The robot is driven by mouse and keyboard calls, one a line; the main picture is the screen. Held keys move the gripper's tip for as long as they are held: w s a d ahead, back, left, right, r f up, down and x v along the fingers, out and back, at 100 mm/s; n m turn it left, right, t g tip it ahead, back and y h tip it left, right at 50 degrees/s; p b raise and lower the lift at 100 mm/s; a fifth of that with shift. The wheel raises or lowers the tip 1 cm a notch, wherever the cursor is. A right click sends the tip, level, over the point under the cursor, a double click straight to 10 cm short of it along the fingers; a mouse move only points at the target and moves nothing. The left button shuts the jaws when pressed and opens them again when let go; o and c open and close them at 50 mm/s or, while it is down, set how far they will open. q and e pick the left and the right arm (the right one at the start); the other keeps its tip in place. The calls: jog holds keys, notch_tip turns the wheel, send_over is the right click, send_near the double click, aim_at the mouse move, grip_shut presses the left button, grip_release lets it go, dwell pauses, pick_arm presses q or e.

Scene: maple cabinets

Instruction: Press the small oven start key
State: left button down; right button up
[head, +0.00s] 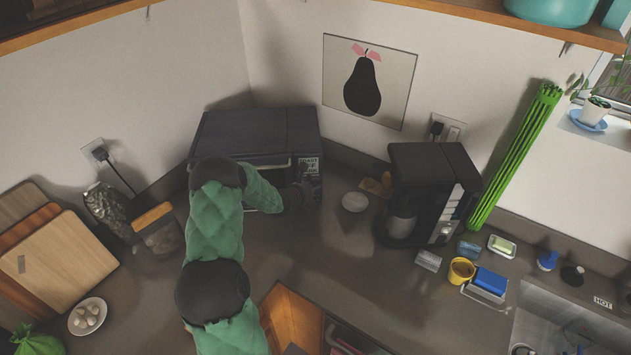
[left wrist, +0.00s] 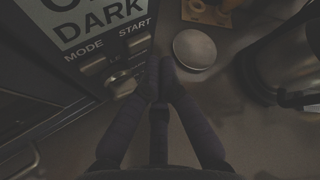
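The small oven (head: 240,130) is dark and stands in the back corner of the counter. Its control panel shows in the left wrist view with the printed words MODE and START. The start key (left wrist: 138,42) is a small bar just under the word START. My left gripper (head: 305,188) is in front of the oven's right-hand panel. In the left wrist view its fingertips (left wrist: 159,72) are together with nothing between them, just below and right of the start key. I see no clear contact with the key. My right gripper is not in view.
A glass container (head: 158,230) and cutting boards (head: 68,262) are on the left. The counter between the dish and front edge is clear.

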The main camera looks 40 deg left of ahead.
pick_arm(q)
jog(key=shift+w+a, duration=0.15)
dwell(0.7)
jog(key=shift+w+a, duration=0.15)
jog(key=shift+w+a+b, duration=0.25)
jog(key=shift+w+b, duration=0.05)
dwell(0.9)
jog(key=shift+s+d, duration=0.1)
jog(key=shift+s, duration=0.05)
jog(key=shift+s+d, duration=0.45)
dwell(0.4)
jog(key=shift+s+d+b, duration=0.65)
jog(key=shift+s+d, duration=1.1)
jog(key=shift+s, duration=0.1)
